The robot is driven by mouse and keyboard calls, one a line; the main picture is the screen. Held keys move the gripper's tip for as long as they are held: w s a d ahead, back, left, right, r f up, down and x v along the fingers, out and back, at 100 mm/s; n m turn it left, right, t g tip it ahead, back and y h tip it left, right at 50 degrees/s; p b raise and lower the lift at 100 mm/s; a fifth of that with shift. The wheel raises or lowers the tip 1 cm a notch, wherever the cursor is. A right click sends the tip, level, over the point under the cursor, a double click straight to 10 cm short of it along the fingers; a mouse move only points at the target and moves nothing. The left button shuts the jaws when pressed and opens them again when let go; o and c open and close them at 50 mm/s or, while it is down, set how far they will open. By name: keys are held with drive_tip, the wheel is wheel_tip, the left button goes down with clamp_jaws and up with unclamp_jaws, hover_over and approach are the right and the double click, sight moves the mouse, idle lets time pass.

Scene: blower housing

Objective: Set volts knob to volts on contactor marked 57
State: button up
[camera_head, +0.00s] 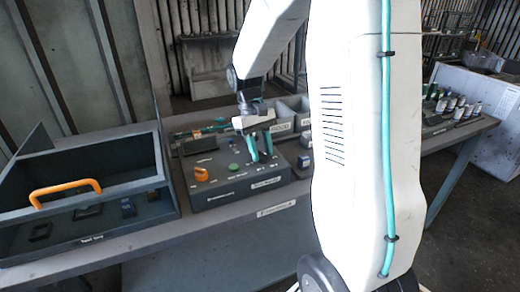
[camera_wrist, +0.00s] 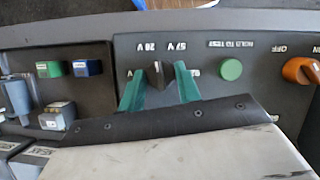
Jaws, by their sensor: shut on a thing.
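The volts knob (camera_wrist: 156,75) is small and dark, on the grey test panel (camera_wrist: 207,72) in the wrist view. Upside-down labels beside it seem to read 28 V and 57 V. The knob stands between them; its exact setting is unclear. My gripper (camera_wrist: 159,72) has its two teal fingers on either side of the knob, shut on it. In the head view my gripper (camera_head: 261,153) is down at the panel (camera_head: 230,190), and the knob is hidden there. Small blocks, green (camera_wrist: 49,69) and blue (camera_wrist: 87,68), lie left of the panel area; no contactor marked 57 is readable.
A green button (camera_wrist: 230,69) and an orange knob (camera_wrist: 300,70) sit to the right on the panel. In the head view, an open grey tray (camera_head: 95,240) with an orange handle (camera_head: 65,190) stands left. Labelled bins (camera_head: 284,127) stand behind, and several bottles (camera_head: 461,108) stand far right.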

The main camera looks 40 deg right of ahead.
drive_tip(key=m, duration=0.2)
drive_tip(key=m+y, duration=0.1)
drive_tip(key=m, duration=0.1)
drive_tip(key=shift+d+m+t+y, duration=0.2)
drive_tip(key=shift+m+t+y, duration=0.1)
drive_tip(key=shift+t, duration=0.1)
drive_tip(key=shift+m+t+y, duration=0.3)
drive_tip(key=shift+m+y, duration=0.2)
drive_tip(key=shift+m, duration=1.1)
drive_tip(key=o, duration=1)
drive_tip(key=shift+c, duration=0.2)
drive_tip(key=v, duration=0.8)
drive_tip(key=shift+s+f, duration=0.1)
